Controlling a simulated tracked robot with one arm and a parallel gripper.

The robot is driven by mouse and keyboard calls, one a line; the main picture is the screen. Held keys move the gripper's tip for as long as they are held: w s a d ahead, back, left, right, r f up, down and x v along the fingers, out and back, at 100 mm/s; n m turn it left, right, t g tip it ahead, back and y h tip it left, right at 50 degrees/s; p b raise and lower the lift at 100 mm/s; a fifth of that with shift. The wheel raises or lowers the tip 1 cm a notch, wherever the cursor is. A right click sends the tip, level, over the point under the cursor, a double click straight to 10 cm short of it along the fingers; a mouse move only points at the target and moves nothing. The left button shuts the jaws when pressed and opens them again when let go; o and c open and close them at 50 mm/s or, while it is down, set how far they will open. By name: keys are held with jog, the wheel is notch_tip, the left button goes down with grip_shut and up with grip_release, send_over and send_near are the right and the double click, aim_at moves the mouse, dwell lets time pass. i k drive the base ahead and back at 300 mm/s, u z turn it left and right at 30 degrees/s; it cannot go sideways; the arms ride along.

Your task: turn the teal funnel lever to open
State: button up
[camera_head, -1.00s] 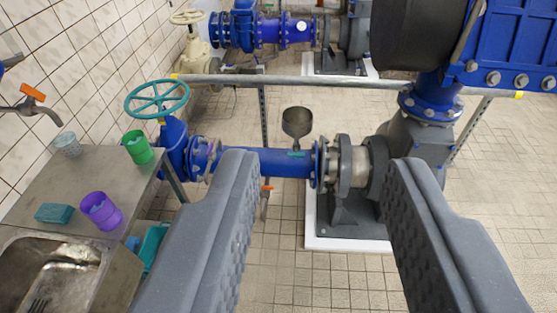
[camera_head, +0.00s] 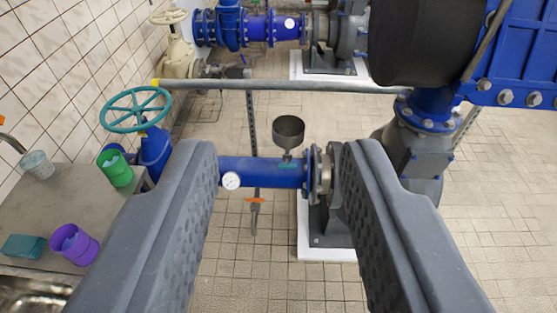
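The teal funnel lever (camera_head: 288,166) is a small teal piece just below the grey funnel (camera_head: 288,131), at the top of the blue horizontal pipe (camera_head: 268,174). It is small in view, and I cannot tell its exact angle. My gripper (camera_head: 278,152) is open, with its two thick grey fingers wide apart and nothing between them. The lever and funnel appear in the gap between the fingers, farther off and apart from them. The left finger hides part of the blue pipe; the right finger hides part of the pump behind it.
A teal handwheel (camera_head: 136,109) stands at the left. A pressure gauge (camera_head: 231,181) and an orange-handled valve (camera_head: 255,200) sit by the pipe. A grey rail (camera_head: 300,86) crosses behind the funnel. Green (camera_head: 115,168) and purple (camera_head: 74,244) cups stand on the left counter. Tiled floor is clear below.

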aim_at(287, 165)
jog(key=i, duration=1.25)
jog(key=z, duration=0.1)
